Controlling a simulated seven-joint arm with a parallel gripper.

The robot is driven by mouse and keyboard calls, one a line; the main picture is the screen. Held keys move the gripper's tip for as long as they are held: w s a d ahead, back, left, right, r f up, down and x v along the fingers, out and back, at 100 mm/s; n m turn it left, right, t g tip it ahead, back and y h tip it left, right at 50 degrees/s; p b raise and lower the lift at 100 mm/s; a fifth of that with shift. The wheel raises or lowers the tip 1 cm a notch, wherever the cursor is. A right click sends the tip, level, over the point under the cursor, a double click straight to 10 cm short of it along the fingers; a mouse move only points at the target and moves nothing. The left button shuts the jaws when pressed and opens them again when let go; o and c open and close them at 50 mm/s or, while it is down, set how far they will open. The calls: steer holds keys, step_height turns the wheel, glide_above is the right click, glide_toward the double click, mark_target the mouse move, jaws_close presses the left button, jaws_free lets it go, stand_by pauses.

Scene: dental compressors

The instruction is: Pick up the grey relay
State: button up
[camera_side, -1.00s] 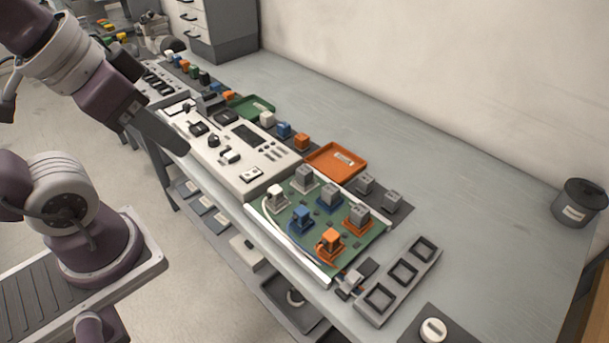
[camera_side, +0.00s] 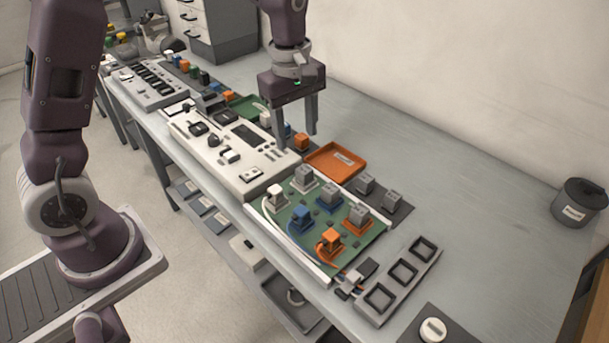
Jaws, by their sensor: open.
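Several grey relays are in view. Two grey relays stand on a dark mat right of the green board: one nearer the orange tray (camera_side: 364,183) and one nearer the front (camera_side: 392,201). More grey blocks sit in sockets on the green board, at its back (camera_side: 303,177), middle (camera_side: 329,194) and right side (camera_side: 357,214). I cannot tell which one is meant. My gripper (camera_side: 297,140) points down with its jaws open and empty. It hangs behind the board, by the row of white, blue and orange blocks, and partly hides the blue one.
The orange tray (camera_side: 322,153) lies between my gripper and the mat. The white panel (camera_side: 215,143) is to the left. White, blue and orange relays also stand on the green board (camera_side: 290,238). A grey three-bay holder (camera_side: 391,290) is in front.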

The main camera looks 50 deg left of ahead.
steer(key=n, duration=0.2)
glide_above(304, 169)
steer(key=shift+g, duration=0.3)
steer(key=f, duration=0.4)
steer(key=shift+s+a+f, duration=0.1)
steer(key=shift+s, duration=0.15)
steer(key=f, duration=0.7)
steer(key=shift+w, duration=0.3)
steer(key=shift+r, duration=0.1)
jaws_close()
